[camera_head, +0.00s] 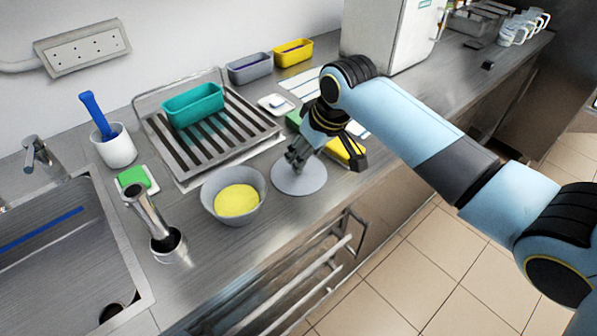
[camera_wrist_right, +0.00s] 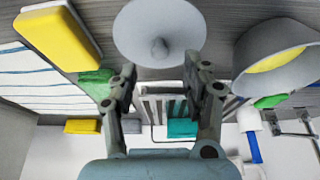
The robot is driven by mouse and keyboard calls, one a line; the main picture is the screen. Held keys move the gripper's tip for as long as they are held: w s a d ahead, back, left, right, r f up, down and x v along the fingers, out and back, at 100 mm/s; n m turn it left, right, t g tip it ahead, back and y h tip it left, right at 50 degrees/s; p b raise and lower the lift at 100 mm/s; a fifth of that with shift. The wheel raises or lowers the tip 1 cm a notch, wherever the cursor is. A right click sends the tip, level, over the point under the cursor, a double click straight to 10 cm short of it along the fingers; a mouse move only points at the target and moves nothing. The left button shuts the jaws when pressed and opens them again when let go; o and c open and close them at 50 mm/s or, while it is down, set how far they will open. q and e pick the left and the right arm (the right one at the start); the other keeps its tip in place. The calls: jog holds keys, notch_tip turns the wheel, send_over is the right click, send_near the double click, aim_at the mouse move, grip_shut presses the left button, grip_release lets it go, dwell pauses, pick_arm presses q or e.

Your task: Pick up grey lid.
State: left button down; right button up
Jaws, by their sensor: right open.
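The grey lid (camera_head: 300,181) is a flat round disc lying on the steel counter, just right of the grey bowl. In the right wrist view the lid (camera_wrist_right: 150,20) is at the top centre, with its small round knob facing me. My right gripper (camera_head: 297,158) is over the lid's far side in the head view and hides part of it and the knob. In the wrist view the right gripper (camera_wrist_right: 161,84) has its fingers spread with nothing between them, and the knob shows just beyond the tips. My left gripper is not in view.
The grey bowl (camera_head: 209,203) with yellow contents stands close left of the lid. A yellow block (camera_wrist_right: 57,32) and a green item (camera_wrist_right: 96,83) lie on the other side. A drying rack (camera_head: 207,146) holds a teal container (camera_head: 193,106). The counter's front edge is near the lid.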

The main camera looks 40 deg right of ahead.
jog(key=shift+p+x, duration=0.3)
jog(key=shift+x, duration=2.45)
jog(key=shift+w, duration=0.1)
jog(key=shift+r, duration=0.1)
jog(key=shift+c, duration=0.3)
grip_shut()
